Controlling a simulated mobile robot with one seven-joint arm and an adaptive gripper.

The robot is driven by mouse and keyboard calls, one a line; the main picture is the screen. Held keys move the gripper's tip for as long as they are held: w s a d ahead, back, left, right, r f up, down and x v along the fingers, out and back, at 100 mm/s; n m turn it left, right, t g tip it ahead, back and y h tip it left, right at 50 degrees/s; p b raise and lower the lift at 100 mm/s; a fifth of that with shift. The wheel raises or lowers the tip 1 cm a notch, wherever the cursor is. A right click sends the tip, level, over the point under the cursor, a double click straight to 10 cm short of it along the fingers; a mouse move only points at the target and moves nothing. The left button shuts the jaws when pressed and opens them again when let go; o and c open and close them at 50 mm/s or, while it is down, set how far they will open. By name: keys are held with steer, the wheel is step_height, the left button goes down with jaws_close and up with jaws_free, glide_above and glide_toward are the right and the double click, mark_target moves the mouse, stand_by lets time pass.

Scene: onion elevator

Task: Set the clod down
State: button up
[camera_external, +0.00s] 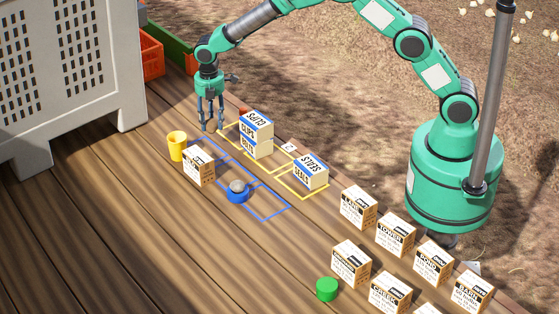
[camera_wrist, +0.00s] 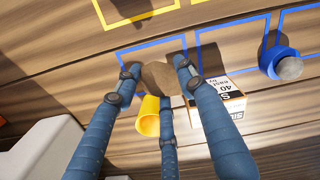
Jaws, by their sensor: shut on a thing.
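A brown, roundish clod (camera_wrist: 160,76) sits between the fingertips in the wrist view. My gripper (camera_wrist: 156,80) is shut on it, with three blue fingers around it. In the external view my gripper (camera_external: 210,126) points down above the deck near the far end of the blue outlines (camera_external: 262,218); the clod is hard to make out there. In the wrist view the clod appears over or near an empty blue-outlined square (camera_wrist: 153,46), and I cannot tell its exact height. A yellow cup (camera_external: 177,146) stands close by, left of my gripper, also in the wrist view (camera_wrist: 148,117).
A white box (camera_external: 199,166) stands beside the cup. A blue dish (camera_external: 237,196) holds a grey ball (camera_external: 237,186). Stacked CLIPS boxes (camera_external: 256,135) and SEALS boxes (camera_external: 311,171) stand on yellow outlines. Several labelled boxes and a green round object (camera_external: 327,289) lie right. Open deck lies at lower left.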

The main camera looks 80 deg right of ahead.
steer(key=s+a+n+b, duration=0.1)
steer(key=s+a, duration=0.4)
steer(key=a, duration=0.4)
steer(key=s+a+f+n+b, duration=0.1)
steer(key=s+a+n, duration=0.1)
steer(key=s+a, duration=0.55)
steer(key=s+a+n, duration=0.1)
steer(key=s+a, duration=0.3)
steer(key=a, duration=0.7)
steer(key=s+a+f+n+b, duration=0.1)
steer(key=s+a, duration=0.3)
steer(key=s, duration=0.5)
steer(key=s+a+f+n+b, duration=0.1)
steer(key=s+a+n, duration=0.2)
steer(key=s, duration=0.7)
steer(key=s+a+f+n+b, duration=0.1)
steer(key=s+a, duration=0.6)
steer(key=s, duration=0.2)
steer(key=shift+s+a+f+n, duration=0.15)
steer(key=shift+a+f+n, duration=0.15)
steer(key=shift+n, duration=0.1)
steer(key=w+a, duration=0.3)
steer(key=w, duration=0.1)
steer(key=w+a+f, duration=0.1)
steer(key=w+a, duration=0.6)
steer(key=w, duration=0.1)
steer(key=shift+a+f+p, duration=0.25)
steer(key=shift+a+p, duration=0.05)
steer(key=shift+p, duration=0.1)
steer(key=shift+f, duration=0.1)
